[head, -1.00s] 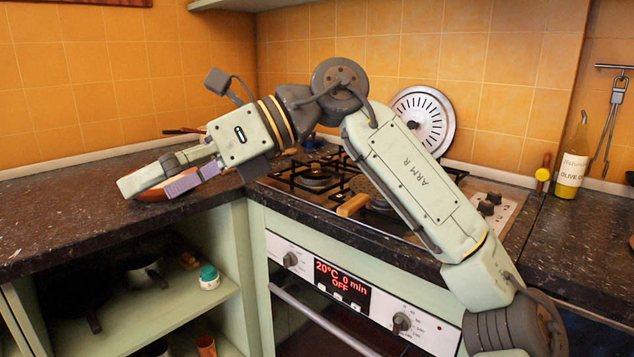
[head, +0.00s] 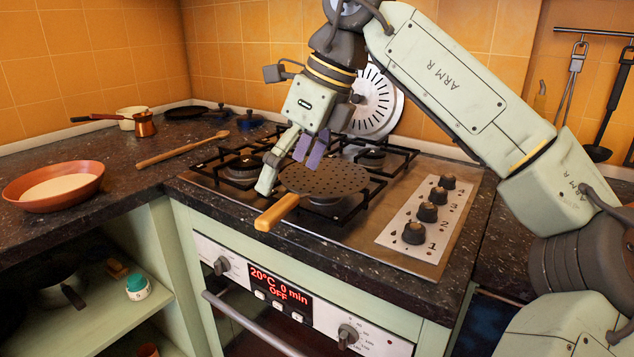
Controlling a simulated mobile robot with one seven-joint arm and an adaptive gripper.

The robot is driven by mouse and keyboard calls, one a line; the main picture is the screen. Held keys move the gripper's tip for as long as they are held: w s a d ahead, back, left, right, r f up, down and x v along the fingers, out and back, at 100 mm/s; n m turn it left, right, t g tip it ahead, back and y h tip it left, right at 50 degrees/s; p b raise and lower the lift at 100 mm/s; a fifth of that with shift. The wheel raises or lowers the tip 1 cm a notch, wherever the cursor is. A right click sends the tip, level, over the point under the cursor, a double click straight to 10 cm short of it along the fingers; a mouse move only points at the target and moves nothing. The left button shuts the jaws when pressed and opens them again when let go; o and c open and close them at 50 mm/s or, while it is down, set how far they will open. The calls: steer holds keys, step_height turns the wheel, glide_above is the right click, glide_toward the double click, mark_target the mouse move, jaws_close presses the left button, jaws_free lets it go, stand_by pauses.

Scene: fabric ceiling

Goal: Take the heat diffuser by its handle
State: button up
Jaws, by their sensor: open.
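The heat diffuser is a dark round perforated plate (head: 326,180) with a wooden handle (head: 277,212). It lies on the front part of the gas hob, and its handle points to the front left, over the hob's front edge. My gripper (head: 283,178) is open and empty. It points down at the plate's left side, close to where the handle joins. One finger shows left of the plate and the purple-padded finger shows over the plate's far part. I cannot tell whether the fingers touch the plate.
The hob (head: 230,188) has black grates around the diffuser and several knobs (head: 427,212) at right. A perforated metal disc (head: 372,103) leans on the back wall.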

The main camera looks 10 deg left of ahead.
mark_target(274, 204)
steer(key=shift+p+x, duration=0.3)
steer(key=shift+x, duration=2.5)
steer(key=shift+w, duration=0.1)
steer(key=shift+c, duration=0.4)
steer(key=c, duration=1)
